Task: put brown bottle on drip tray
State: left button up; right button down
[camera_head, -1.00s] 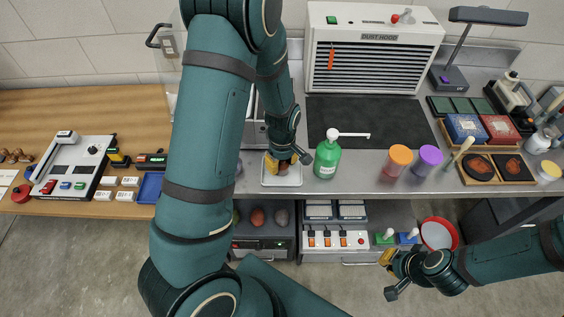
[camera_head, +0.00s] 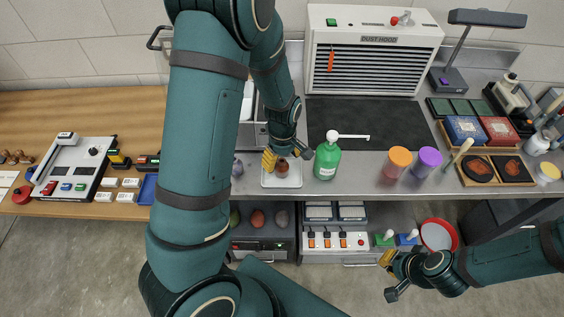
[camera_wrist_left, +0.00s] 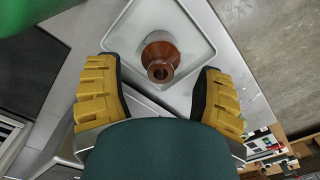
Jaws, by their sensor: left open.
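The brown bottle (camera_head: 282,167) stands upright on the white drip tray (camera_head: 269,183), under my left gripper. In the left wrist view, the bottle's neck and shoulder (camera_wrist_left: 160,58) show from above, inside the rim of the tray (camera_wrist_left: 207,50). My left gripper (camera_head: 284,155) is just above the bottle. In the wrist view its yellow fingers (camera_wrist_left: 160,98) are wide apart, with clear gaps to the bottle on both sides. My right gripper (camera_head: 388,276) hangs low in front of the bench at the lower right; its jaws are too small to read.
A green pump bottle (camera_head: 327,160) stands close to the right of the tray. Orange (camera_head: 397,161) and purple (camera_head: 428,160) cups stand further right. The dark mat (camera_head: 365,120) before the dust hood (camera_head: 375,60) is clear. The bench's front edge runs close to the tray.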

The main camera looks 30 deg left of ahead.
aim_at(283, 161)
pick_arm(q)
notch_tip(283, 161, up, 9)
jog(key=p, duration=0.1)
jog(key=s+d+f+m, duration=0.1)
jog(key=d+f+m, duration=0.1)
jog(key=f, duration=0.1)
jog(key=s+d+f+m+h, duration=0.1)
jog(key=d+f+m, duration=0.1)
jog(key=d+f, duration=0.1)
jog(key=s+d+f+m, duration=0.1)
jog(key=d+f+m, duration=0.1)
jog(key=f, duration=0.3)
jog(key=shift+s+d+t+h, duration=0.1)
jog(key=shift+d+t+h, duration=0.3)
jog(key=shift+d, duration=0.1)
jog(key=s+d+f+m+h, duration=0.1)
jog(key=s+d+f+m, duration=0.1)
jog(key=d, duration=0.2)
jog(key=s+d+f+m+t+h, duration=0.1)
jog(key=s+d+f+m, duration=0.2)
jog(key=d, duration=0.1)
jog(key=shift+s+d+f+m, duration=0.15)
jog(key=shift+d+m, duration=0.15)
jog(key=shift+d, duration=0.1)
